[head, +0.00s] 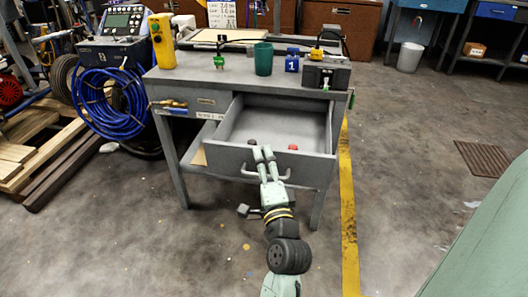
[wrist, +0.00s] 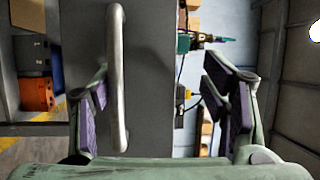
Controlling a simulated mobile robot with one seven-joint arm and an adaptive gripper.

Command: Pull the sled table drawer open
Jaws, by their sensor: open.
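The grey sled table (head: 175,80) stands in the middle of the head view. Its wide drawer (head: 310,170) is pulled well out, with the inside showing. A pale bar handle (head: 250,171) is on the drawer front; it also shows as an upright metal bar in the wrist view (wrist: 118,80). My gripper (head: 263,154) is at the drawer front, its fingers reaching over the handle area. In the wrist view my gripper (wrist: 168,105) is open, with the handle between the fingers, closer to the left one. I cannot tell whether a finger touches the handle.
A red object (head: 292,147) and a dark one lie in the drawer. A yellow device (head: 161,40), a green cup (head: 263,59) and a blue block (head: 292,62) stand on the tabletop. Blue hose (head: 105,105) and wooden pallets (head: 40,150) are left.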

